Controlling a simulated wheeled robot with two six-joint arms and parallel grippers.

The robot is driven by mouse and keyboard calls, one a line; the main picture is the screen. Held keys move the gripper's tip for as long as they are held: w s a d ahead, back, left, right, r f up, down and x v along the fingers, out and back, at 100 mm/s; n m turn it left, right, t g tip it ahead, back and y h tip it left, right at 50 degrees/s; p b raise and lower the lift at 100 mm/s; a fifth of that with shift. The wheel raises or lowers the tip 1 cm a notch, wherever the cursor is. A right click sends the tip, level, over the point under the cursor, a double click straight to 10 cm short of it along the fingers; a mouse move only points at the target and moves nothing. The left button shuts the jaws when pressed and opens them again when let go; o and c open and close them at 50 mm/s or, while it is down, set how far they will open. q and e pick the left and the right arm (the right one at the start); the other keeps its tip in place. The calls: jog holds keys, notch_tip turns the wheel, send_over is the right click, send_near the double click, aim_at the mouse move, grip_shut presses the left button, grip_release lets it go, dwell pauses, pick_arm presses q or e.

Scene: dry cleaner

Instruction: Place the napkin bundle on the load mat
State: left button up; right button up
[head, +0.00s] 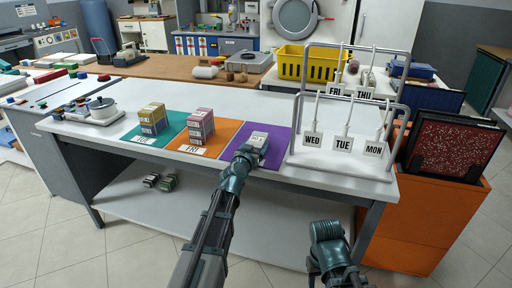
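A small pale bundle (259,138) shows on or just above the purple mat (275,150), right at the tip of my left gripper (250,150). My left arm reaches over the table's front edge, and its wrist hides the fingers and the near part of the mat. I cannot tell whether they grip the bundle. Stacked bundles stand on the teal mat, yellow and grey (152,119), and on the orange mat, pinkish and grey (201,126). Which mat is the load mat is not readable. My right arm (326,232) is low in front of the table; its fingers cannot be made out.
A white rack (342,165) with WED, TUE and MON tags stands right of the purple mat, with FRI and THU tags behind. A yellow crate (305,65) is at the back. An orange cabinet (430,215) stands at the right. A scale-like device (102,108) is at the left.

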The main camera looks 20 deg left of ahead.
pick_arm(q)
jog(key=shift+o, duration=1.1)
jog(key=shift+r, duration=0.1)
jog(key=shift+r+p, duration=0.25)
jog(key=shift+p, duration=0.05)
jog(key=s+r+p, duration=0.1)
jog(key=s, duration=1.1)
jog(key=shift+a+r, duration=0.2)
jog(key=shift+r, duration=0.05)
